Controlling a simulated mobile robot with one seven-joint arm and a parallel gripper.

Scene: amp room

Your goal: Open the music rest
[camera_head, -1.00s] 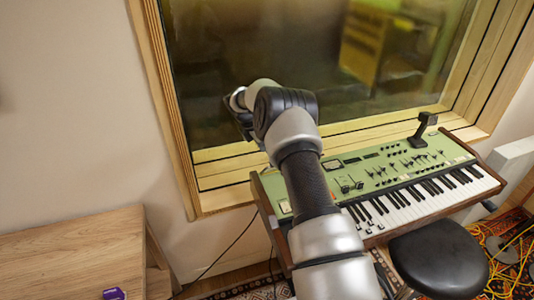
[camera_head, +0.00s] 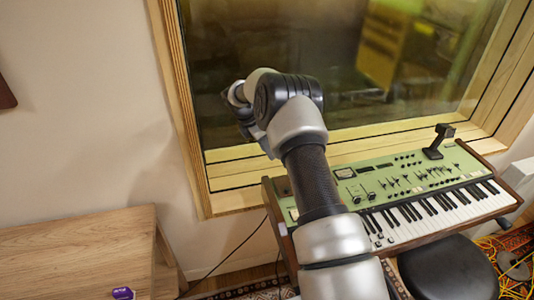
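A green-topped keyboard (camera_head: 405,181) with black and white keys and wooden ends stands below the window. A black angled piece on a short stand (camera_head: 438,141) rises from its back right; I cannot tell whether this is the music rest. No other music rest can be made out. My arm reaches up from the bottom over the keyboard's left end and hides part of it. The arm's far end bends away near the window's lower left, and my gripper's fingers do not show.
A black stool (camera_head: 447,268) stands in front of the keyboard. A wooden table (camera_head: 75,252) with a small purple object (camera_head: 122,293) is at lower left. The wood-framed window (camera_head: 183,110) is close behind the arm. Yellow cables (camera_head: 513,262) lie on the floor at right.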

